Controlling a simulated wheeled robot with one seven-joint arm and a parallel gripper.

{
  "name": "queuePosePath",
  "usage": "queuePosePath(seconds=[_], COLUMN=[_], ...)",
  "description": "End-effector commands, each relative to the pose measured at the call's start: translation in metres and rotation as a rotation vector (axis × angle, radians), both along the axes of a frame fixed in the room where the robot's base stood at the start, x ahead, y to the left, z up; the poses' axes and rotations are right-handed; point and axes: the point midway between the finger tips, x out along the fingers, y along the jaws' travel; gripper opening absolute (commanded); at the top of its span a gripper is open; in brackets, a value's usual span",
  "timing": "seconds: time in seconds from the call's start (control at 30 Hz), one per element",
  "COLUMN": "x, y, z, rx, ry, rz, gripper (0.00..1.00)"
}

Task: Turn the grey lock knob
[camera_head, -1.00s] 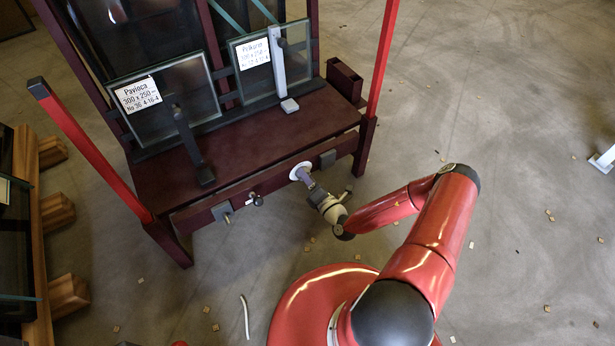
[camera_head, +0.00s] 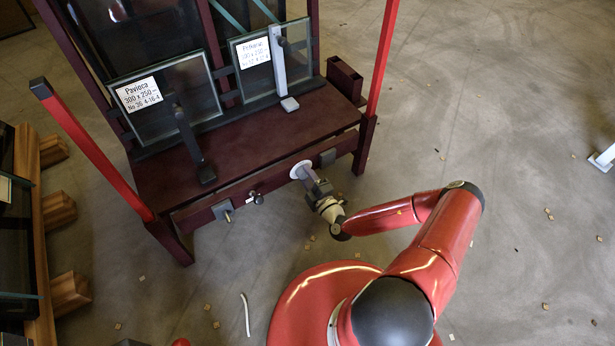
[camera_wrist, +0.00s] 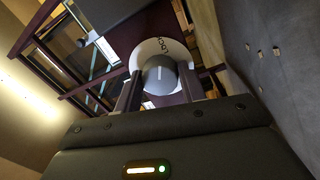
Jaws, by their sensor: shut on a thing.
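The grey lock knob (camera_wrist: 160,76) sits on a round white disc (camera_wrist: 150,47) with black "LOCK" lettering. A pale line marks the knob's face in the wrist view. In the head view the white disc (camera_head: 299,168) is on the front rail of the dark red glass frame (camera_head: 245,150), and my gripper mostly hides the knob. My gripper (camera_wrist: 159,84) has one finger on each side of the knob and is shut on it. In the head view my gripper (camera_head: 308,178) reaches the rail from the front right.
A small knob (camera_head: 256,198) and grey blocks (camera_head: 223,210) (camera_head: 327,158) are also on the front rail. Labelled glass panes (camera_head: 168,95) stand on the frame behind upright clamps. Red posts (camera_head: 382,60) rise at its sides. The floor to the right is mostly clear.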

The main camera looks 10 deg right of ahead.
Motion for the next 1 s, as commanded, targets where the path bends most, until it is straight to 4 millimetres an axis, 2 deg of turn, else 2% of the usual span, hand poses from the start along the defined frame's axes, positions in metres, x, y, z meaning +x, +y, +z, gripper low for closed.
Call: queuePosePath(seconds=[0.57, 0.6, 0.73, 0.77, 1.0], x=[-0.0003, -0.0003, -0.0002, -0.0002, -0.0002], y=[-0.0008, -0.0008, -0.0007, -0.0006, -0.0003], z=[-0.0009, -0.0009, -0.0008, -0.0008, -0.0005], rx=[0.034, 0.034, 0.034, 0.033, 0.033], ry=[0.013, 0.013, 0.013, 0.013, 0.011], rz=[-0.002, -0.002, -0.002, -0.001, -0.001], gripper=[0.17, 0.41, 0.58, 0.61, 0.61])
